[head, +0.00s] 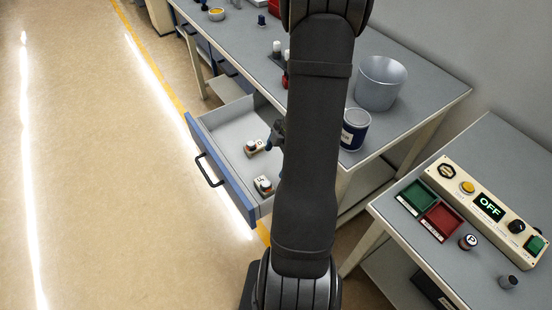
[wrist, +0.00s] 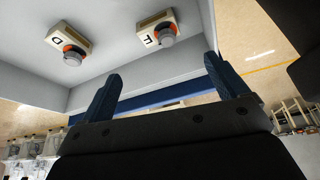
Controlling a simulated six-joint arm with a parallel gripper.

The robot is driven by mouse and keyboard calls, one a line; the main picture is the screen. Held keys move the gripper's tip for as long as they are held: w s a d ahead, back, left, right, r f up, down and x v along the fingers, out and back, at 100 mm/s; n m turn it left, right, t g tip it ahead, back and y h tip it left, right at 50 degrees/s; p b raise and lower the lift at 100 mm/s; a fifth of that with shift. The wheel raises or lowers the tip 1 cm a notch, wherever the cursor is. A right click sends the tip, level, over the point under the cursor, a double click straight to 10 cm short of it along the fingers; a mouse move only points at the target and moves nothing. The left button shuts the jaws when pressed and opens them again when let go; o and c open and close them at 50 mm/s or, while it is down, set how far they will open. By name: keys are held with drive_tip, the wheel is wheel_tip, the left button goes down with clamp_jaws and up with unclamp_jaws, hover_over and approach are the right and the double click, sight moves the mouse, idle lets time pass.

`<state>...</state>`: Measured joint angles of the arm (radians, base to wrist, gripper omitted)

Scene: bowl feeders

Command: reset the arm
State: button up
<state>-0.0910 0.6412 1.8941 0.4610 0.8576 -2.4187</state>
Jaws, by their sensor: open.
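My gripper (wrist: 160,92) is open and empty in the wrist view, its two blue fingers spread apart. The blue-fronted drawer (head: 226,177) is pulled open. Two small cream blocks with grey and orange tops lie in it: one block (head: 255,147) toward the back and one block (head: 263,186) toward the front.
A grey bin (head: 380,82) and a dark blue can (head: 354,129) stand on the workbench right of my arm. A side table holds a control panel reading OFF (head: 488,207), a green tray (head: 417,197) and a red tray (head: 441,221). The floor at left is clear.

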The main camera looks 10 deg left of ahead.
sight(264, 181)
drive_tip(key=x, duration=1.2)
drive_tip(key=shift+f, duration=0.1)
drive_tip(key=shift+r, duration=0.75)
drive_tip(key=shift+f, duration=0.1)
